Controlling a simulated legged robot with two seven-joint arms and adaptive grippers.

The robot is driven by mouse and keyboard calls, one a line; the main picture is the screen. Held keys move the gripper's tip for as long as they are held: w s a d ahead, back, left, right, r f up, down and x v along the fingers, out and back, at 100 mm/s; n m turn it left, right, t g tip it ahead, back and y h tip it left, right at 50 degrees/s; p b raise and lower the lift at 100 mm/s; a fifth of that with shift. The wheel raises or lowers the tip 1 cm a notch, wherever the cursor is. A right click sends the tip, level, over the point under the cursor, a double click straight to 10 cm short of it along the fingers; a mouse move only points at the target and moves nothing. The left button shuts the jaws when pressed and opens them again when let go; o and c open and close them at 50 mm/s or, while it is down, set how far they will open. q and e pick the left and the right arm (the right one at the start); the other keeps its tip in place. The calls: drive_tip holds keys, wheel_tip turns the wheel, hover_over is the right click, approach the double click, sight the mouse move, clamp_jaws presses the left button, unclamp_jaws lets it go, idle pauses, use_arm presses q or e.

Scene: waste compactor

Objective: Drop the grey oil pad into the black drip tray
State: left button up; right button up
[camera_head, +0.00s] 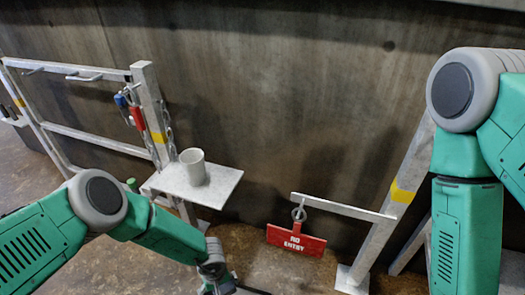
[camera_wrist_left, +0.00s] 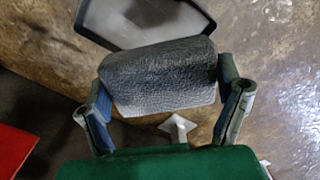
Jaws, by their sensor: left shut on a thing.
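The grey oil pad (camera_wrist_left: 160,72) is a thick, dark grey, textured block in the left wrist view. My left gripper (camera_wrist_left: 163,92) is shut on it, with one finger at each side. Beyond the pad, at the top of the left wrist view, lies the drip tray (camera_wrist_left: 107,38), with a dark rim and a paler grey inside; the pad covers part of its near side. The pad is apart from the tray's far part; its height above the tray is hard to tell. In the head view my left gripper (camera_head: 218,284) is at the bottom edge. My right gripper is out of view.
A white cup (camera_head: 193,167) stands on a small shelf (camera_head: 215,188) by a metal rail post. A red NO ENTRY sign (camera_head: 296,240) hangs from a bar on the right post (camera_head: 385,225). Bare brown floor (camera_wrist_left: 275,75) lies right of the pad.

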use_arm(q)
wheel_tip(320, 180, down, 10)
drive_tip(key=d+b, duration=0.1)
drive_tip(key=b, duration=0.4)
drive_tip(key=shift+s+d+n, duration=0.25)
drive_tip(key=shift+d+n, duration=0.15)
drive_tip(key=o, duration=1)
drive_tip(key=shift+c, duration=0.2)
wheel_tip(320, 180, up, 7)
drive_tip(key=shift+w+r, duration=0.15)
drive_tip(key=shift+r, duration=0.05)
drive_tip(key=r, duration=0.4)
drive_tip(key=shift+a, duration=0.25)
drive_tip(key=shift+d+r, duration=0.1)
drive_tip(key=shift+r, duration=0.05)
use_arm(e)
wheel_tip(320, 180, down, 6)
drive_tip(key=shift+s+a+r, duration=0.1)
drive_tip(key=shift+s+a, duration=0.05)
